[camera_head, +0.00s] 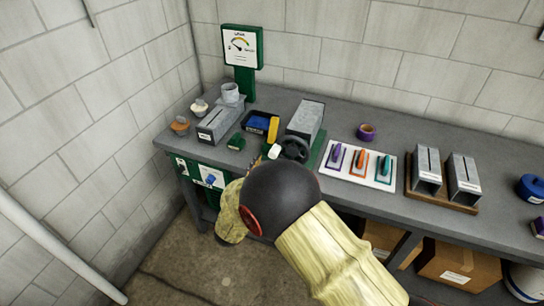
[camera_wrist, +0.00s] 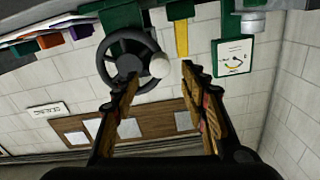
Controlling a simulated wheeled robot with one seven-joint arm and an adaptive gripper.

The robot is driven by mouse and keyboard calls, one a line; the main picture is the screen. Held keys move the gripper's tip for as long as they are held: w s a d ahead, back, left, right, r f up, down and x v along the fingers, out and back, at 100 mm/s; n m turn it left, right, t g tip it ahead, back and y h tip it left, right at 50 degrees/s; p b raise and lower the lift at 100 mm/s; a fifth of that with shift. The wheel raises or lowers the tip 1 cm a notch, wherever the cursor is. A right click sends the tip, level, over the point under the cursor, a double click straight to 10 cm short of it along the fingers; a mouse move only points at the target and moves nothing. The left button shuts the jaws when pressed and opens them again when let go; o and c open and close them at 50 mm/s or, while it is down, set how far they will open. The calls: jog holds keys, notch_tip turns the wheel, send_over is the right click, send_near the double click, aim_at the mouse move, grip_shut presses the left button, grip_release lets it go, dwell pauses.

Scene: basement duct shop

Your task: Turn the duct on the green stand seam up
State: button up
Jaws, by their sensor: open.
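The grey duct (camera_head: 307,115) lies on its green stand (camera_head: 322,150) on the bench. A black handwheel (camera_head: 294,148) with a white knob (camera_head: 274,152) is at its near end. No seam line is clear on the duct's visible top face. In the wrist view the wheel (camera_wrist: 127,42) is close ahead, and its white knob (camera_wrist: 159,66) shows between the open fingertips of my gripper (camera_wrist: 157,74). I cannot tell if the fingers touch the knob. My arm hides most of my gripper in the head view.
Left of the stand are a black tray (camera_head: 247,124) with blue and yellow things, and a grey duct piece (camera_head: 220,121). Right are a white board (camera_head: 345,176) with coloured-handled tools, a purple tape roll (camera_head: 366,131) and a wooden rack (camera_head: 440,196) with two ducts.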

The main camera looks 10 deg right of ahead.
aim_at(272, 155)
jog(key=b+x, duration=0.1)
jog(key=x, duration=0.5)
jog(key=shift+c, duration=1.2)
grip_shut()
